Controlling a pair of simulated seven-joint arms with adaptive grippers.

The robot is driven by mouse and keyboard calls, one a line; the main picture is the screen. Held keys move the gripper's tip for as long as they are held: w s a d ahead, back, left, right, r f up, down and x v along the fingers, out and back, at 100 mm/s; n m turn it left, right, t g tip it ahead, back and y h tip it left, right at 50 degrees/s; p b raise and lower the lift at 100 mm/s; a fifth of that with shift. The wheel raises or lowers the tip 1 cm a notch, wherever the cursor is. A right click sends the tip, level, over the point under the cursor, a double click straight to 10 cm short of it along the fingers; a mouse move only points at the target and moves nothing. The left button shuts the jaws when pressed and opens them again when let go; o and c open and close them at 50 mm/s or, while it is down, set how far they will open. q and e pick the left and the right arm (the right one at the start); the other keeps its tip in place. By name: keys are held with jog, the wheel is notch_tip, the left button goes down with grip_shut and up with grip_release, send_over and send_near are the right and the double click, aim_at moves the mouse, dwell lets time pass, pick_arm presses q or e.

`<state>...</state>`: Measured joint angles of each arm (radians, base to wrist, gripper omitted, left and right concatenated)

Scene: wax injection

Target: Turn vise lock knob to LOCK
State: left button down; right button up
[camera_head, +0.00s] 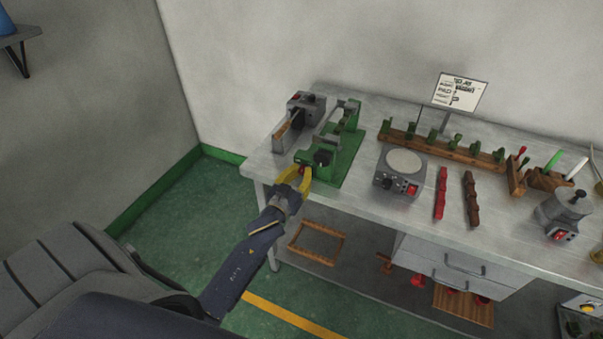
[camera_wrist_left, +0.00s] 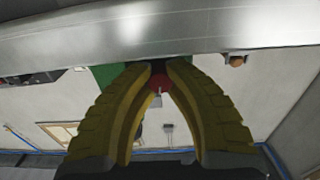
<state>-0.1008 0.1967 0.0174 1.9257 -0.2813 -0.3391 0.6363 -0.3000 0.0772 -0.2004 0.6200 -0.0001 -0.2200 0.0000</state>
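The green vise (camera_head: 345,150) stands at the left end of the workbench, with a black round knob (camera_head: 322,157) on its front. A small red knob (camera_head: 303,169) sits low at the vise's front left corner. My left gripper (camera_head: 301,178) has its yellow fingers at this red knob. In the left wrist view, the fingers (camera_wrist_left: 159,68) converge with the red knob (camera_wrist_left: 160,82) filling the narrow gap between them, so they look closed on it. The knob's markings cannot be read. My right gripper is not in view.
A grey machine (camera_head: 305,105) stands just left of the vise. To the right are a grey device with a round plate (camera_head: 404,162), a red strip (camera_head: 441,193), a brown strip (camera_head: 471,198) and a wooden rack (camera_head: 440,147). The bench's front edge is close to my left gripper.

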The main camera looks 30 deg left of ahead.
pick_arm(q)
jog(key=m, duration=0.4)
jog(key=shift+f, duration=0.15)
dwell(0.5)
jog(key=c, duration=1.1)
grip_release()
jog(key=shift+c, duration=0.2)
jog(key=shift+s, duration=0.1)
jog(key=s+d, duration=0.1)
jog(key=s, duration=1.1)
